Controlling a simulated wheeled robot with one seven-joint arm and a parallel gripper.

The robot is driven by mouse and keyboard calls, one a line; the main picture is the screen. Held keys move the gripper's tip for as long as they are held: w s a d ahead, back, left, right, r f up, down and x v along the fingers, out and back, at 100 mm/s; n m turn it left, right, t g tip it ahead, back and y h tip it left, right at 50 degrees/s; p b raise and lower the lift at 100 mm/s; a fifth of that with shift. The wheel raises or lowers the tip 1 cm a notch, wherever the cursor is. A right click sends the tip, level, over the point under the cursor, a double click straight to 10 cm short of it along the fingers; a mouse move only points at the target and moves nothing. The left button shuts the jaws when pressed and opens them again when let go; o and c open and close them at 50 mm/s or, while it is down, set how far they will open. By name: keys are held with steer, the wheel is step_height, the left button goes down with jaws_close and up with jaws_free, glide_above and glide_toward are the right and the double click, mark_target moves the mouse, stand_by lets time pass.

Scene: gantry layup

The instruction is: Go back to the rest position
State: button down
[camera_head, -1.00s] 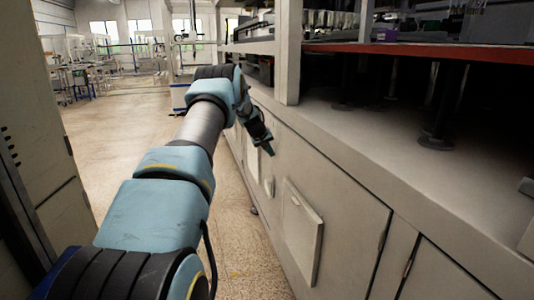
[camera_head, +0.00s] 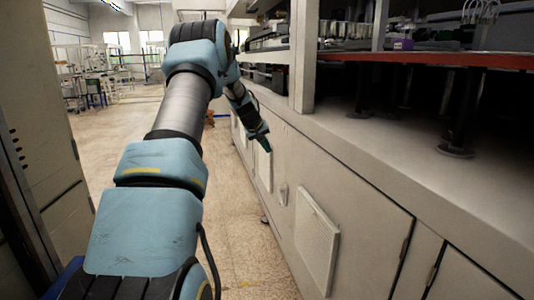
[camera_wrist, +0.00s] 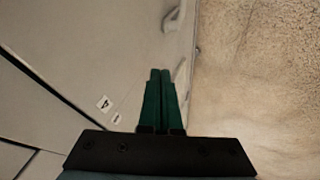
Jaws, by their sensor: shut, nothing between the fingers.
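My gripper (camera_head: 262,138) hangs at the end of my outstretched arm in the head view, pointing down and to the right, in front of the pale cabinet fronts. In the wrist view, my gripper (camera_wrist: 160,75) shows its two green fingers side by side, shut with nothing between them. Below the fingers are a pale cabinet face on the left and the speckled floor on the right.
A long bench with cabinet doors (camera_head: 345,205) runs along the right, with a red-edged shelf (camera_head: 430,59) above it. A dark-edged grey cabinet (camera_head: 45,130) stands close on the left. Far tables and equipment (camera_head: 90,75) stand at the back.

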steer(key=s+a+m+g+y, duration=0.1)
steer(key=s+a, duration=0.4)
steer(key=s, duration=1)
steer(key=s+a+g+y, duration=0.15)
steer(key=s+a, duration=0.25)
steer(key=s, duration=1)
steer(key=s+a+m+g+y, duration=0.15)
steer(key=s+a, duration=0.35)
steer(key=s, duration=1)
step_height(320, 180, up, 14)
steer(key=p, duration=1.4)
steer(key=shift+s+d+r+n, duration=0.15)
steer(key=shift+s+r+n, duration=0.05)
steer(key=shift+n, duration=0.15)
